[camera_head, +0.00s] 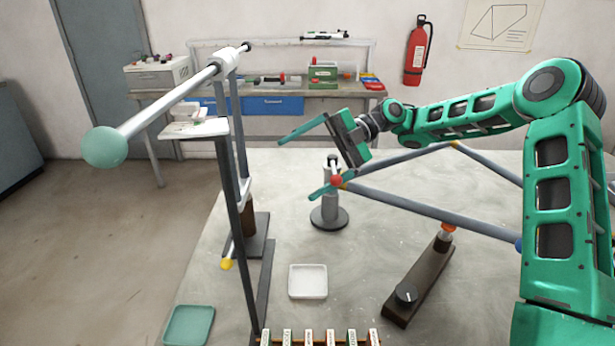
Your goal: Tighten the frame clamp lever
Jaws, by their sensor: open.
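The bike-like frame of grey-blue tubes (432,213) stands over the table, with yellow and blue joint ends. A red knob-like part (336,180) shows at its near-left corner, above a grey post with a round base (329,216); I cannot tell whether it is the clamp lever. A long grey bar with a teal ball end (103,147) crosses the upright stand at the left and may be a lever. My gripper (296,169) is open, its teal fingers spread and pointing left. The lower finger overlaps the red part in the picture; contact cannot be told.
A brown block with a black knob (406,293) and orange-topped end lies on the table (270,215). A white tray (308,281) and a green tray (189,326) lie near the front. A dark upright stand (236,215) rises at the left. A workbench stands behind.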

